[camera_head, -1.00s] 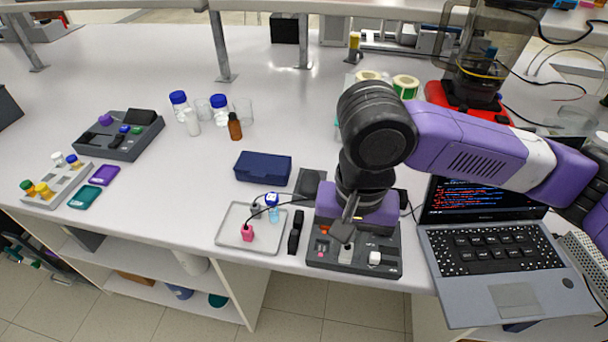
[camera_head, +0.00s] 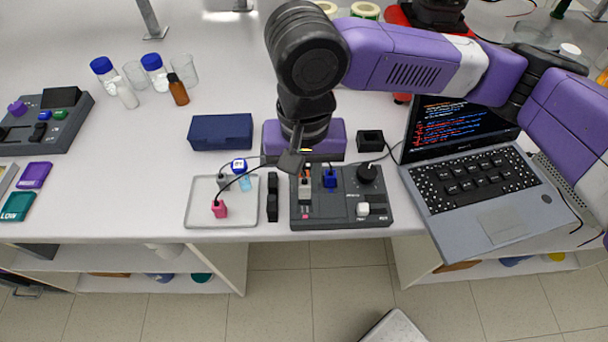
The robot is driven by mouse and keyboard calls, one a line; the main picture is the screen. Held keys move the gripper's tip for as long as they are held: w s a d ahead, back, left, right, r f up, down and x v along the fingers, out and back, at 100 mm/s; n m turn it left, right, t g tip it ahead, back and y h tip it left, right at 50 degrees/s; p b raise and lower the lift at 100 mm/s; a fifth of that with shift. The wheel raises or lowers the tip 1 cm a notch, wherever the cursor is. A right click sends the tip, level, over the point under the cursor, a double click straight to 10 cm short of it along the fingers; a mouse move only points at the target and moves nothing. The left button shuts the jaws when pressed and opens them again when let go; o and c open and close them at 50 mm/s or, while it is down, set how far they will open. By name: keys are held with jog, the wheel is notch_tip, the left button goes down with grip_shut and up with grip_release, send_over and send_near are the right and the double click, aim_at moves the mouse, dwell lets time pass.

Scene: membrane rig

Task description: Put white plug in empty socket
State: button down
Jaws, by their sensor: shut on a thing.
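My gripper (camera_head: 291,161) is over the left part of the dark socket panel (camera_head: 345,219), with its jaws shut. A small pale piece, which looks like the white plug (camera_head: 305,190), shows just below the jaws, over the panel's left column. The jaws and wrist partly cover it, and I cannot tell whether it touches the panel or is above it. A blue plug (camera_head: 330,179) stands in the panel right of it. The empty socket cannot be made out clearly.
A pale tray (camera_head: 195,212) at left holds a pink plug (camera_head: 219,209) with a black cord. A black strip-like object (camera_head: 272,197) lies between tray and panel. The panel carries a black knob (camera_head: 367,173) and white button (camera_head: 363,209). A laptop (camera_head: 485,210) stands right; a navy box (camera_head: 220,132) behind.

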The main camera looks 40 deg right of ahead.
aim_at(305, 194)
jog(key=shift+f+b, duration=1.7)
jog(key=shift+f, duration=0.8)
jog(key=c, duration=1.2)
grip_release()
jog(key=shift+c, duration=0.2)
jog(key=shift+r+p, duration=0.35)
jog(key=shift+r, duration=3.55)
jog(key=shift+s, duration=0.15)
